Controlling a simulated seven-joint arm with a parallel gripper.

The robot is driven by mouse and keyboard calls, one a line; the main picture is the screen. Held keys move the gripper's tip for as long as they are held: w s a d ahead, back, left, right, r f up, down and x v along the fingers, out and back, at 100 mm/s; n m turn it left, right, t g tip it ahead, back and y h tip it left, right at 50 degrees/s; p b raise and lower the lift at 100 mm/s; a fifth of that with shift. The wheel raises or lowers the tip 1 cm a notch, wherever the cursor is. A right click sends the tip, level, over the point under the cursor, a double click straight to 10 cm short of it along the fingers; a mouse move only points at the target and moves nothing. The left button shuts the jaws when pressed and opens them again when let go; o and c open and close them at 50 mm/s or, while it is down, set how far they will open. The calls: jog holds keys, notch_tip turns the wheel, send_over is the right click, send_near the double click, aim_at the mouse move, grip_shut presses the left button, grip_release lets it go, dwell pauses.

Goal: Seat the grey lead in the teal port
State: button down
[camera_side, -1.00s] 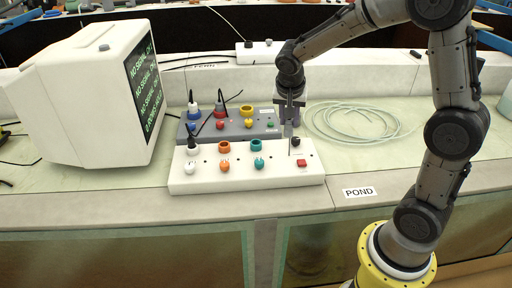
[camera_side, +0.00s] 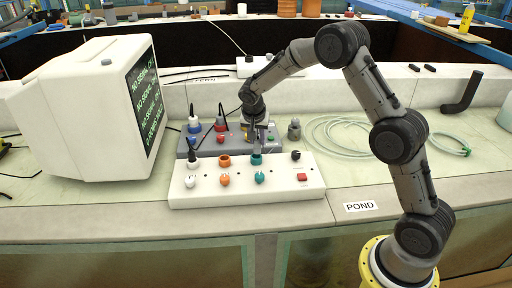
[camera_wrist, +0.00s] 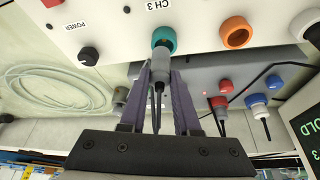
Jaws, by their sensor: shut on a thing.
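My gripper (camera_wrist: 160,85) is shut on the grey lead (camera_wrist: 159,69), a grey plug with a dark cable trailing back between the fingers. The teal port (camera_wrist: 164,36) is a ring on the white box's panel. In the wrist view the plug's front end overlaps the ring's near edge; how deep it sits, I cannot tell. In the side view my gripper (camera_side: 257,140) is right above the teal port (camera_side: 256,160), pointing down, and hides most of the plug.
A grey box with leads stands behind. A grey upright piece (camera_side: 294,129) stands to the right, by coiled tubing (camera_side: 340,137). A monitor (camera_side: 90,105) is left.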

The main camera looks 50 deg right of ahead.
aim_at(255, 143)
jog(key=shift+w+d+f, duration=0.1)
jog(key=shift+w+f, duration=0.05)
jog(key=shift+f, duration=0.8)
jog(key=shift+w+f, duration=0.15)
jog(key=shift+f, duration=0.75)
jog(key=shift+f, duration=0.2)
jog(key=c, duration=0.6)
grip_release()
jog(key=shift+r, duration=0.1)
